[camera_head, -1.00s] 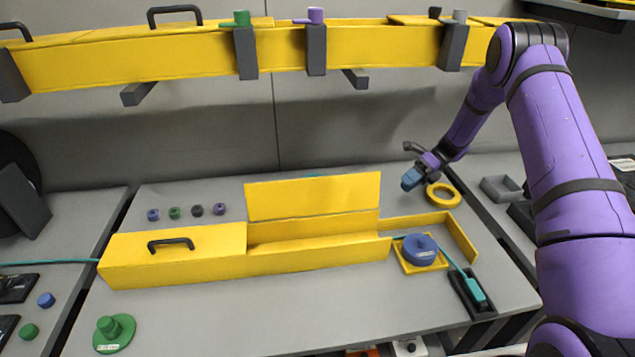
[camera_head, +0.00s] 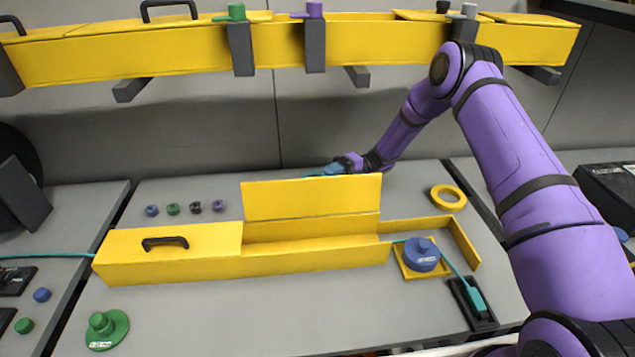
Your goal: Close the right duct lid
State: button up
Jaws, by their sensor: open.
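The yellow duct (camera_head: 290,262) lies across the table. Its right lid (camera_head: 312,197) stands raised at the back edge, so the right section of the duct is open. The left section is covered by a lid with a black handle (camera_head: 165,243). My gripper (camera_head: 325,171) is behind the raised right lid, just above its top edge in the picture. Its fingers are small and partly hidden by the lid. I see nothing held in it. I cannot tell whether it touches the lid.
A blue spool (camera_head: 422,254) sits on a yellow holder at the duct's right end, with a teal cable running to a black tray (camera_head: 472,303). A yellow ring (camera_head: 448,197) lies at the back right. A green knob (camera_head: 106,328) is at the front left. A yellow overhead duct (camera_head: 370,44) spans the back.

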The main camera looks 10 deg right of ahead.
aim_at(318, 182)
jog(key=shift+x, duration=2.2)
grip_shut()
